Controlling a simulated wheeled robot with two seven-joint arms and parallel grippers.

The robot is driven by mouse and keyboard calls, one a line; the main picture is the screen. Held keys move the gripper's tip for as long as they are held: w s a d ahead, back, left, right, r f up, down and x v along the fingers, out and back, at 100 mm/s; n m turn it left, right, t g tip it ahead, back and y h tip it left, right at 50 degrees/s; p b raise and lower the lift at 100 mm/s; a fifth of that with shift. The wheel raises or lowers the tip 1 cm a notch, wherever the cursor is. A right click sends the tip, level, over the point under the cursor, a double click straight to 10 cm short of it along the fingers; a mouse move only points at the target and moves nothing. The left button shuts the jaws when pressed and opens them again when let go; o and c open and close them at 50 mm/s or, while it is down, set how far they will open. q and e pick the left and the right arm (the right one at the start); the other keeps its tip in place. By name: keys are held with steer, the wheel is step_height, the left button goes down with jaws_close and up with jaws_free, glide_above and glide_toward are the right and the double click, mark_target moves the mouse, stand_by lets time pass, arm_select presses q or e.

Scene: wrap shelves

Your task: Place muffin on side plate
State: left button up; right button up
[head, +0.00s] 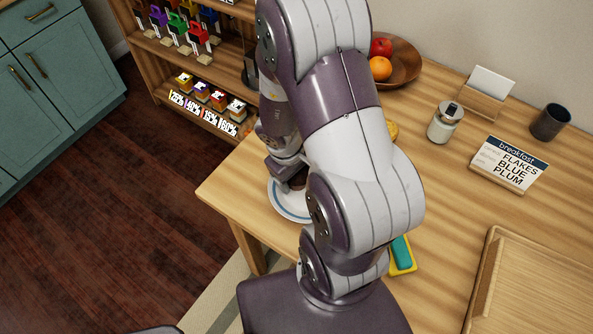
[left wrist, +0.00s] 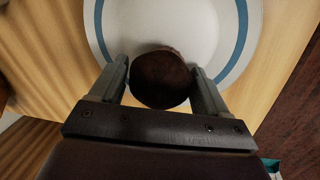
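The muffin (left wrist: 161,79) is dark brown and round, between the two fingers of my left gripper (left wrist: 160,75) in the left wrist view. The fingers appear to press on its sides. The side plate (left wrist: 215,30) is white with a blue ring and lies under and beyond the muffin. In the head view my left gripper (head: 290,178) points down over the plate (head: 289,209), with the muffin (head: 298,183) just showing under it. My arm hides much of the plate. I cannot tell whether the muffin touches the plate. My right gripper is not in view.
On the wooden table are a fruit bowl (head: 405,68), a lidded jar (head: 443,122), a breakfast sign (head: 508,163), a dark cup (head: 550,122), a wooden board (head: 540,290) and a yellow-and-teal item (head: 402,254). A shelf (head: 150,45) stands behind on the left.

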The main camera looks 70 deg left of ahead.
arm_select(q)
steer(key=shift+r, duration=0.2)
steer(key=p+v, duration=0.5)
steer(key=v, duration=0.6)
steer(key=shift+s+r, duration=0.1)
steer(key=shift+r, duration=0.35)
steer(key=w+d+m+g+h, duration=0.1)
steer(key=w+d+m, duration=0.4)
steer(key=w, duration=0.5)
steer(key=w+d+m, duration=0.3)
steer(key=w+m, duration=0.5)
steer(key=w, duration=0.1)
steer(key=w+d+r+m, duration=0.1)
steer(key=w+d+m, duration=0.2)
steer(key=d+m, duration=0.2)
steer(key=w+d+m, duration=0.3)
steer(key=d+m, duration=0.2)
steer(key=d, duration=0.6)
steer(key=shift+w+d+r, duration=0.25)
steer(key=shift+w+r, duration=0.05)
steer(key=shift+r, duration=0.05)
